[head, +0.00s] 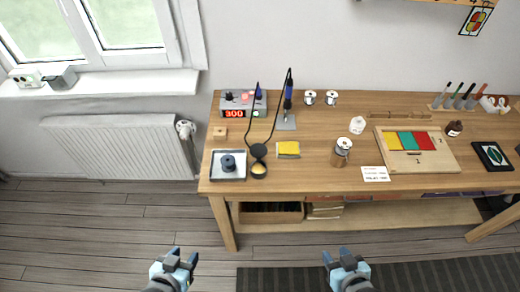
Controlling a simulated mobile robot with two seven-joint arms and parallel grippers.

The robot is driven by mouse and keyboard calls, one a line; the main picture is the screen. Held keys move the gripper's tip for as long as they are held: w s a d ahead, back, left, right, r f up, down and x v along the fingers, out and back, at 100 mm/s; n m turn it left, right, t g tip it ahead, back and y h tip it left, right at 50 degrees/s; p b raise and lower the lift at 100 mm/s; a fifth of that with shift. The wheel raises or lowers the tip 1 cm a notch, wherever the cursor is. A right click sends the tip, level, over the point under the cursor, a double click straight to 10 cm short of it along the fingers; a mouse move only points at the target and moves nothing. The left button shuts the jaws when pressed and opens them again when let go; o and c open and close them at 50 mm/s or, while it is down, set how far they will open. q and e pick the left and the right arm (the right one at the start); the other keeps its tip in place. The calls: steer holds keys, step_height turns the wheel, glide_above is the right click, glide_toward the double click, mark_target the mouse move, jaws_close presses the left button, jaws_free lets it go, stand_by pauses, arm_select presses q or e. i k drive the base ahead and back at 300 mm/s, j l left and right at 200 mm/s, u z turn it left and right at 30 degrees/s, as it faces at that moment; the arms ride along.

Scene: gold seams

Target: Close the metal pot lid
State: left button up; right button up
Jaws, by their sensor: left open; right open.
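A small dark round pot (259,171) stands near the front left of the wooden workbench, with something yellow showing inside it. A dark round lid (258,151) sits at its back edge, tilted up and off the opening, so the pot looks open. Whether a hinge joins them is too small to tell. My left gripper (185,255) is open and empty, low in the picture in front of the bench and left of the pot. My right gripper (335,254) is open and empty, also in front of the bench, right of the pot. Neither touches anything.
The workbench (310,182) holds a grey tray (228,174) left of the pot and a yellow sponge (288,148) to its right. A soldering station (242,103) and iron stand (286,122) are behind, with a dark cable near the lid. A wooden-based jar (341,152) stands further right.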

mark_target(258, 151)
steer(key=k+z, duration=0.15)
steer(key=z, duration=1.15)
steer(key=j+z, duration=0.2)
steer(key=z, duration=1.4)
steer(key=k+j, duration=0.4)
steer(key=j, duration=0.15)
steer(key=k+j, duration=0.4)
steer(key=j, duration=0.2)
steer(key=k+j, duration=0.4)
steer(key=j, duration=0.15)
